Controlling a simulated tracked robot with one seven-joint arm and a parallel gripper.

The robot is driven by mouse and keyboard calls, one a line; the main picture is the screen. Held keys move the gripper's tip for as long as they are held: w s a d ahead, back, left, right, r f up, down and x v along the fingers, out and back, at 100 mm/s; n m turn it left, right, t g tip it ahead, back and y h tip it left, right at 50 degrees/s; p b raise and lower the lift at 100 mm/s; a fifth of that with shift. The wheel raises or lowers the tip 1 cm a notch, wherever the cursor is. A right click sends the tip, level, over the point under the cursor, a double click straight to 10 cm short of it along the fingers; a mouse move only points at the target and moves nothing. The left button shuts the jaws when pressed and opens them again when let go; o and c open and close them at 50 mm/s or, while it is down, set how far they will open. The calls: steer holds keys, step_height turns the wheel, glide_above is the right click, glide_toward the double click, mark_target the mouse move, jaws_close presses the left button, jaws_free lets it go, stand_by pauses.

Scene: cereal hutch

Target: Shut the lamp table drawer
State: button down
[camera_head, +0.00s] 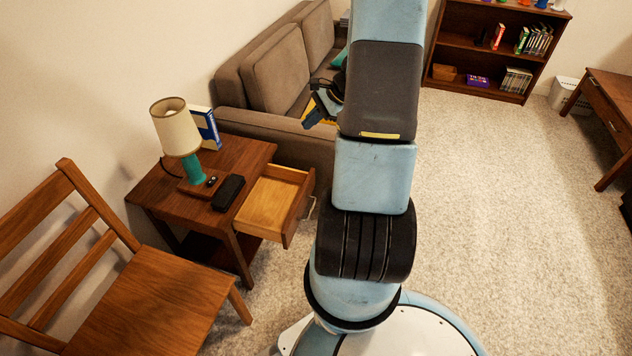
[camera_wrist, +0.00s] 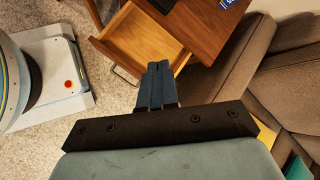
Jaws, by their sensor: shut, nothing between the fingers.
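The wooden lamp table (camera_head: 152,190) stands against the wall at the left in the head view. Its drawer (camera_head: 270,202) is pulled out toward my base, and the part I can see inside is empty. In the wrist view the open drawer (camera_wrist: 145,45) shows above my gripper, with its metal handle (camera_wrist: 124,76) on the front. My gripper (camera_wrist: 158,68) is shut and empty, its fingertips overlapping the drawer's near corner in the picture; I cannot tell whether they touch. In the head view my gripper (camera_head: 318,110) shows partly behind my arm, over the sofa's arm.
A lamp (camera_head: 176,132), a blue and white book (camera_head: 204,127) and a dark case (camera_head: 228,193) are on the table top. A wooden chair (camera_head: 150,300) stands in front left. The sofa (camera_head: 262,72) is close behind the table. Open carpet (camera_head: 500,190) lies at the right.

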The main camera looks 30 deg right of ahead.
steer(key=s+d+f+m+t, duration=0.2)
steer(key=d+f+m, duration=0.35)
steer(key=f, duration=0.65)
steer(key=m+h, duration=0.1)
steer(key=m, duration=0.4)
glide_toward(309, 184)
step_height(309, 184, down, 4)
steer(key=w+a, duration=0.1)
steer(key=a, duration=0.1)
steer(key=shift+w+a+f+t, duration=0.1)
steer(key=shift+w+a+t, duration=0.05)
steer(key=shift+w, duration=0.25)
steer(key=shift+w+a+f+t, duration=0.15)
steer(key=shift+w+a, duration=0.05)
steer(key=shift+w, duration=0.2)
steer(key=shift+a, duration=0.15)
